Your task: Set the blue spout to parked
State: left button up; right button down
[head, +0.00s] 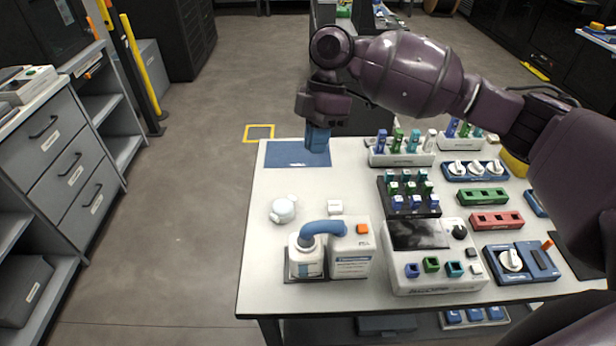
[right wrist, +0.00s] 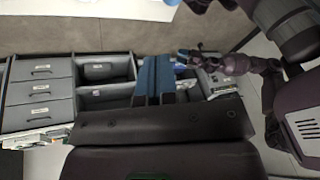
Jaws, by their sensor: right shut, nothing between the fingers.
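The blue spout (head: 322,229) is a curved tube on the white dispenser (head: 352,258) at the front left of the table. It arches from the dispenser's top to the left and ends over a white round container (head: 306,260). My right gripper (head: 317,142) has its blue fingers shut and empty, over the blue mat at the table's back left, well behind the spout. Its shut fingers also show in the right wrist view (right wrist: 153,82). The spout cannot be made out there. A purple arm of mine shows at right in that view; its fingers are too small to read.
A white lidded pot (head: 283,210) and a small white block (head: 335,207) stand just behind the dispenser. A white device with a dark screen (head: 418,234) is to its right. The blue mat (head: 285,154) is otherwise bare. Racks and coloured trays fill the table's right side.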

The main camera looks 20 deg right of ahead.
send_near(311, 223)
notch_tip(311, 223, down, 5)
jog(key=a, duration=0.2)
pick_arm(q)
jog(key=shift+s+f, duration=0.1)
jog(key=shift+s, duration=0.4)
pick_arm(e)
jog(key=shift+s+d+f, duration=0.2)
jog(key=shift+s+f, duration=0.55)
pick_arm(q)
jog(key=shift+s+f, duration=0.1)
jog(key=shift+s, duration=0.15)
jog(key=shift+s, duration=0.1)
pick_arm(e)
jog(key=shift+s+a, duration=0.1)
jog(key=shift+n, duration=0.3)
pick_arm(q)
jog(key=shift+s+d+r, duration=0.1)
jog(key=shift+d+r, duration=0.1)
jog(key=shift+d, duration=0.2)
